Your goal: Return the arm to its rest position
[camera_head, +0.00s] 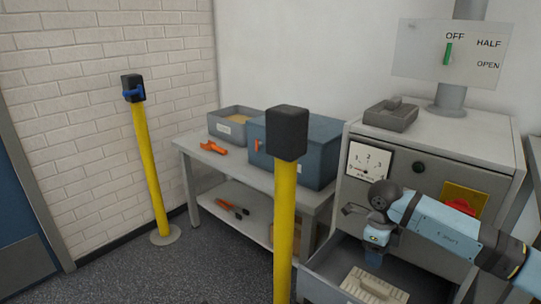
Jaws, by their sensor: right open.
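My right arm comes in from the right, light blue with dark joints, and bends down at the wrist in front of the grey cabinet (433,131). My right gripper (373,257) points down over the open grey drawer (323,289) at the cabinet's lower front. Its jaws are open, small and partly hard to make out against the drawer. A beige ribbed block (374,288) lies in the drawer below the gripper, apart from it. My left gripper is not in view.
A yellow post (285,225) with a black head stands close in front, left of the drawer. Another yellow post (151,170) stands by the brick wall. A grey bench (200,152) carries a blue case (318,155) and a grey bin (230,127). Dark floor (205,265) lies open at left.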

